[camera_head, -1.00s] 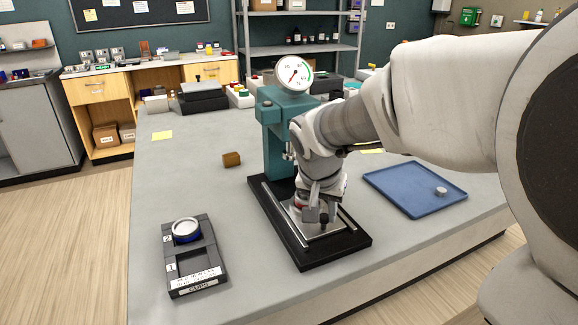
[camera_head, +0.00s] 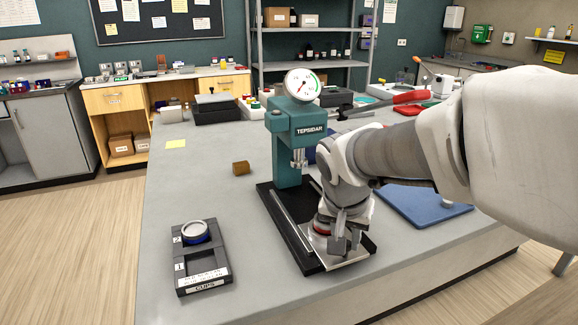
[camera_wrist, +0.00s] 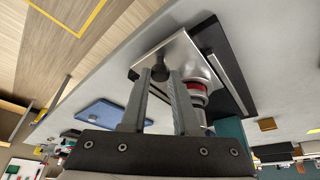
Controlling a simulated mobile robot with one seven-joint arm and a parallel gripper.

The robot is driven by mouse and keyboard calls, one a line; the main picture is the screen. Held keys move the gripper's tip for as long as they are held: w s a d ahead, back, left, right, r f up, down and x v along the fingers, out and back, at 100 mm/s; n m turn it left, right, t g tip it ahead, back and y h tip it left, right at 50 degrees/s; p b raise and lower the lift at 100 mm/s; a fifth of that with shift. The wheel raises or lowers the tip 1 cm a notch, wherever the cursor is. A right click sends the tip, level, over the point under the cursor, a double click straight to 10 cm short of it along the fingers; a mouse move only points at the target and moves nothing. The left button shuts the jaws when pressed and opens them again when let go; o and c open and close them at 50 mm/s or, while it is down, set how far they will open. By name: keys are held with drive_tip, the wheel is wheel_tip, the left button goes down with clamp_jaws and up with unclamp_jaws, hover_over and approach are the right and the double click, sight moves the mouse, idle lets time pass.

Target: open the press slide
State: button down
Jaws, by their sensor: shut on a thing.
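The teal press (camera_head: 288,140) with a round gauge and red-handled lever stands on a black base (camera_head: 287,236) on the bench. Its slide, a bright metal plate (camera_head: 350,260), juts out over the front end of the base; the plate also shows in the wrist view (camera_wrist: 180,52). A red-ringed metal part (camera_wrist: 195,88) sits on the plate, partly hidden by my arm in the head view (camera_head: 321,226). My gripper (camera_head: 343,242) is over the plate's front, its fingers shut on the slide's dark knob (camera_wrist: 160,73).
A dark grey two-place holder (camera_head: 203,262) stands left of the press, a round cup (camera_head: 195,231) in place 2 and place 1 empty. A small brown block (camera_head: 240,168) lies behind. A blue tray (camera_head: 420,207) lies to the right, partly behind my arm.

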idle(0.3)
drive_tip(key=c, duration=0.7)
unclamp_jaws()
drive_tip(key=shift+o, duration=0.2)
drive_tip(key=shift+r, duration=0.1)
drive_tip(key=p+v, duration=0.4)
drive_tip(key=v, duration=1.3)
drive_tip(key=shift+s+r, duration=0.15)
drive_tip(key=s+d+r+n+t+y+p, duration=0.1)
drive_tip(key=s+n+p, duration=0.4)
drive_tip(key=s+p, duration=0.5)
drive_tip(key=shift+d+r+t+y+p, duration=0.35)
drive_tip(key=shift+d+r+y, duration=0.15)
drive_tip(key=shift+d, duration=0.55)
